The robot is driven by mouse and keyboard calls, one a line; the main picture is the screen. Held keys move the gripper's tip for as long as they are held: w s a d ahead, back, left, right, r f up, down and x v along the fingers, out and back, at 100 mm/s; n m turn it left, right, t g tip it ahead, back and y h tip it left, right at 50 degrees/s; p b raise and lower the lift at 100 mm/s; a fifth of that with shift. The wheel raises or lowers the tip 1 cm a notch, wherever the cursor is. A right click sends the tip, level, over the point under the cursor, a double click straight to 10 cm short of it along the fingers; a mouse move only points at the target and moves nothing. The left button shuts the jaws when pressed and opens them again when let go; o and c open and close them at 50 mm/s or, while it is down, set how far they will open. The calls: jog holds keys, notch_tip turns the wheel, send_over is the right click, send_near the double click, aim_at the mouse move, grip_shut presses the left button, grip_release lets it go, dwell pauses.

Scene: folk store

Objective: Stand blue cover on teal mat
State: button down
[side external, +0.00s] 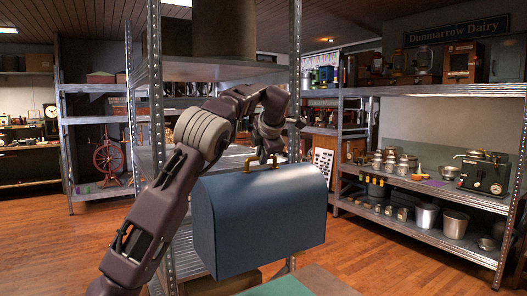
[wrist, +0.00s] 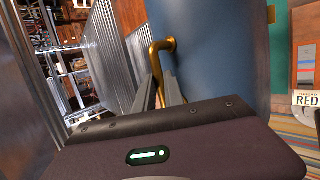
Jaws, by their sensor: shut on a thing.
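The blue cover (side external: 265,215) is a large dome-topped blue case with a brass handle (side external: 265,160) on its top. It hangs upright in the air in the side external view. My gripper (side external: 268,158) is above it, shut on the brass handle. In the wrist view, my gripper (wrist: 170,95) has its fingers at the brass handle (wrist: 158,55), and the blue cover (wrist: 205,45) fills the upper middle. The teal mat (side external: 280,287) shows in part at the bottom edge of the side external view, below the cover. The rest of the mat is out of frame.
A metal shelf rack (side external: 157,120) stands close behind my arm and the cover. Another rack (side external: 430,195) at right holds several pots and cans. Wooden floor (side external: 350,265) lies open between them.

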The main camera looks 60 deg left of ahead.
notch_tip(320, 180, down, 25)
dwell(1.5)
jog(key=shift+f, duration=0.1)
jog(key=c, duration=1.3)
grip_release()
jog(key=shift+c, duration=0.2)
jog(key=shift+f, duration=0.15)
jog(key=v, duration=0.7)
jog(key=shift+s, duration=0.1)
